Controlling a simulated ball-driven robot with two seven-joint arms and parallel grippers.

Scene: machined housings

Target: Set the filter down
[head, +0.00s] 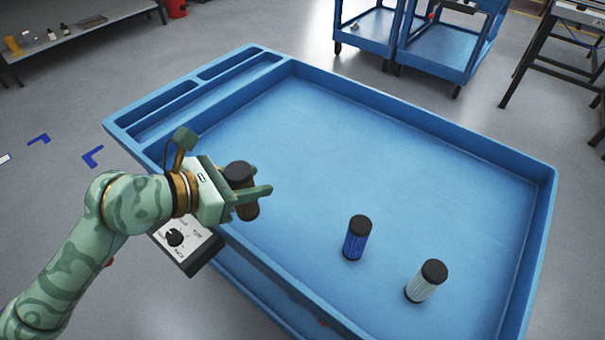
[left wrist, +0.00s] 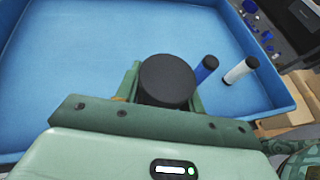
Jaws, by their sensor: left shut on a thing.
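A filter (head: 247,209) with a black cap and a brownish body is between the fingers of my left gripper (head: 253,196). The gripper is shut on it. The filter is about upright over the left part of the blue tray top (head: 330,120). I cannot tell whether its base touches the tray floor. In the left wrist view the filter's round black cap (left wrist: 167,80) fills the space between the fingers and hides its body. My right gripper is in neither view.
A blue filter (head: 355,240) and a white filter (head: 426,282), both black-capped, stand upright on the tray's near right part. The tray has raised walls and narrow compartments (head: 190,95) at its left end. The middle and far floor are clear. A control box (head: 183,240) sits below the near left edge.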

